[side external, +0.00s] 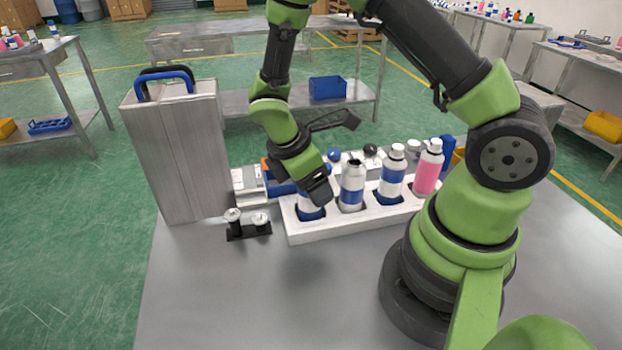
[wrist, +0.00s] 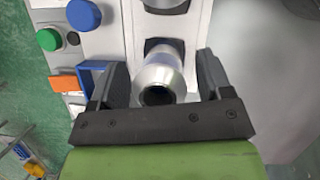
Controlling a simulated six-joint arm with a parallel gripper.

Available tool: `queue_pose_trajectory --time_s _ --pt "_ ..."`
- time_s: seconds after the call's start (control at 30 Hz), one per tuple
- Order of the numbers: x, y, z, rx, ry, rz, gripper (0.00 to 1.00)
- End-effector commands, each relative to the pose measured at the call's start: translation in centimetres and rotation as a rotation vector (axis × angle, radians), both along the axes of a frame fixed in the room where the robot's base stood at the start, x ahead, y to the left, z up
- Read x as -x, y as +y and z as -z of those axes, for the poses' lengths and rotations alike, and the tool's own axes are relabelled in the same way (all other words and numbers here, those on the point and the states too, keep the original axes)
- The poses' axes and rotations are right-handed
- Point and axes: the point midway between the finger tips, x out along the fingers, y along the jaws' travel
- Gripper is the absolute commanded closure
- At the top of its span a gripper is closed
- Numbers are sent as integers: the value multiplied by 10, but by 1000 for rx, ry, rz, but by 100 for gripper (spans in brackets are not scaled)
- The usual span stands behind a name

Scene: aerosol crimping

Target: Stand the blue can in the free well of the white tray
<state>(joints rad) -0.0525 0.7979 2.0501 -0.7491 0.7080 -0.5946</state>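The blue can (side external: 311,212) stands in the leftmost well of the white tray (side external: 330,230), its blue lower part showing below my gripper (side external: 316,192). In the wrist view its silver shoulder and dark open mouth (wrist: 160,80) lie between the fingers of my gripper (wrist: 160,85). A gap shows on each side of the can, so the gripper is open around it. The can looks upright; its base is hidden in the wrist view. The other wells hold a silver-and-blue can (side external: 352,187), a white-capped blue-and-white can (side external: 392,175) and a pink can (side external: 428,170).
A tall grey metal case (side external: 175,155) with a blue handle stands at left. A small black stand (side external: 248,232) with two metal pieces is in front of it. A blue bin (wrist: 90,75) and a blue knob (wrist: 83,14) lie beside the tray. The front table is clear.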

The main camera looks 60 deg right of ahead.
Motion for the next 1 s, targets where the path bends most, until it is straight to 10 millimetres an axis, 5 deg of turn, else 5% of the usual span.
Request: queue_pose_trajectory --time_s 0.27,0.7,1.0 --pt "-1 1 -6 0 -2 -1 28" --pt "-20 29 -87 -1 -7 -2 28" --pt "-24 39 -117 -8 -18 17 28"
